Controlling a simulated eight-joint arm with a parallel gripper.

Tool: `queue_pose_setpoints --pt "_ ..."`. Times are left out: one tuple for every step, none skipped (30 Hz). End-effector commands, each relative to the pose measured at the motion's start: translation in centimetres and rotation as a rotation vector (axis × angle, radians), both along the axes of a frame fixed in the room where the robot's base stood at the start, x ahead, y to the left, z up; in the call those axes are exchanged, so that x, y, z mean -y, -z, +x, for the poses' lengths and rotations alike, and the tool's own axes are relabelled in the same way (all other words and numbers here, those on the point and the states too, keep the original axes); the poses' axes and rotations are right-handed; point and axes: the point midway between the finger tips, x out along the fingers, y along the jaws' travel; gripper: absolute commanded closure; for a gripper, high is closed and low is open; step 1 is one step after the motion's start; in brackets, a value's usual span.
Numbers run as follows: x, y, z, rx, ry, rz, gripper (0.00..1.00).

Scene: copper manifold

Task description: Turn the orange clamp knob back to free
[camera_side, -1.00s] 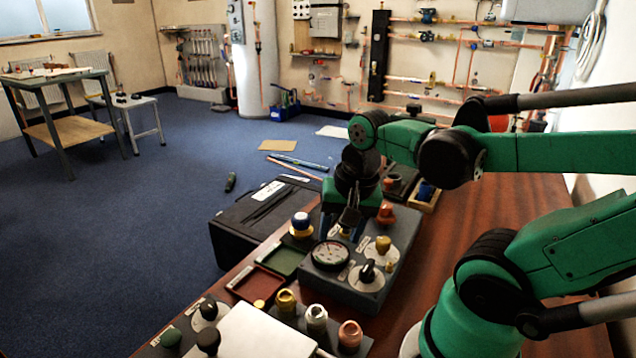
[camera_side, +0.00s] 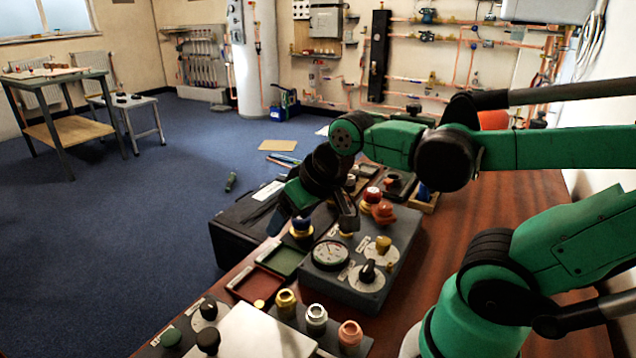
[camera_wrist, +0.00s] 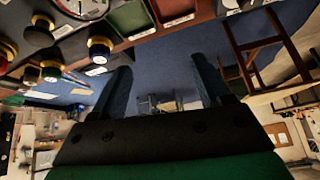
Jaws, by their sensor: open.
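The orange clamp knob (camera_side: 383,212) stands on the back right of the grey fixture box (camera_side: 345,288) in the side view. Its exact turn angle is too small to read. My gripper (camera_side: 312,222) is tilted above the fixture's back left side, left of the orange knob and apart from it. In the wrist view my gripper (camera_wrist: 161,65) has its two fingers wide apart, with nothing between them but distant floor and furniture. I cannot identify the orange knob surely in the wrist view.
A red-topped yellow knob (camera_side: 372,195) stands just behind the orange one. The box also carries a dial gauge (camera_side: 331,254), a black knob (camera_side: 367,271) and a brass knob (camera_side: 383,244). A blue-topped knob (camera_side: 301,228) is near my fingers. Trays (camera_side: 255,285) lie left.

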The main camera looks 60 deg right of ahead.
Motion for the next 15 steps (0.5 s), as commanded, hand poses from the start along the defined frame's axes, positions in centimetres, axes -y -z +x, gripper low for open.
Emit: queue_pose_setpoints --pt "2.0 -0.2 0.1 -0.039 0.125 0.035 0.3" --pt "3.3 -0.2 0.1 -0.067 0.216 0.064 0.3" --pt "5.2 -0.3 -0.1 -0.108 0.351 0.105 0.3" --pt "6.8 -0.3 -0.3 -0.138 0.459 0.14 0.3" --pt "8.3 -0.3 -0.7 -0.168 0.568 0.174 0.3" --pt "10.3 -0.2 -1.2 -0.206 0.709 0.219 0.3" --pt "11.7 -0.1 -1.7 -0.232 0.815 0.252 0.3" --pt "13.0 -0.1 -2.3 -0.257 0.915 0.284 0.3" --pt "14.6 0.1 -3.1 -0.285 1.042 0.323 0.3" --pt "15.7 0.2 -3.7 -0.305 1.128 0.35 0.3" --pt "16.7 0.3 -4.3 -0.322 1.207 0.375 0.3" --pt "17.8 0.4 -5.0 -0.342 1.3 0.404 0.3" --pt "18.4 0.5 -5.5 -0.355 1.36 0.423 0.3" --pt "19.0 0.6 -6.0 -0.366 1.411 0.438 0.3" --pt "19.6 0.7 -6.4 -0.377 1.465 0.455 0.3"
